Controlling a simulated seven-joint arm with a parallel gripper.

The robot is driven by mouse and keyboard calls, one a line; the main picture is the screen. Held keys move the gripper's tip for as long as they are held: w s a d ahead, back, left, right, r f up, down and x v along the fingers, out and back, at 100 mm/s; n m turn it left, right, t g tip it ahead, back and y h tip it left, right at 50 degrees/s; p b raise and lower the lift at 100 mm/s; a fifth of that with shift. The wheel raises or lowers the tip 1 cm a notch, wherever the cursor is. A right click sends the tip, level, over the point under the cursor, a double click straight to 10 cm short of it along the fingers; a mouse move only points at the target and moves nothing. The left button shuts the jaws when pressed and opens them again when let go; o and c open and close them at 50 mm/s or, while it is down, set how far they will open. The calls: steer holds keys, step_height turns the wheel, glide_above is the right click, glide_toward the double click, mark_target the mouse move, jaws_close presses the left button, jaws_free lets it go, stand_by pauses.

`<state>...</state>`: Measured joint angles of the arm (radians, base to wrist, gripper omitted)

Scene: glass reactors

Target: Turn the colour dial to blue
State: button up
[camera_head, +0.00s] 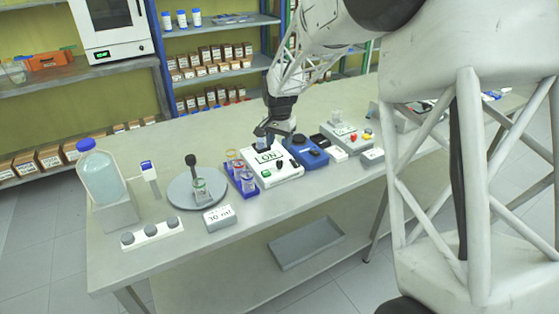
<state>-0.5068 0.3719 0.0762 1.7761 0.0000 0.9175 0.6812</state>
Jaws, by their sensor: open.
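My gripper (268,137) is over the back of a white box (285,172) with a sign on it reading roughly "LON". The jaws are open and the fingertips are small in this view; I cannot tell whether they touch anything. A blue device (308,155) with a dark round knob (299,140) stands just right of the box. Which knob is the colour dial, and where it points, is too small to tell.
Left of the box are a blue rack of small beakers (241,177), a round grey plate (197,189) with a beaker, a "30 ml" sign (218,216) and a strip with three grey knobs (152,233). A large blue-capped bottle (101,173) stands far left. The front bench edge is clear.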

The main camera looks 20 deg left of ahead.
mark_target(280, 161)
steer(key=shift+f, duration=0.1)
steer(key=shift+f, duration=3.8)
steer(key=c, duration=0.9)
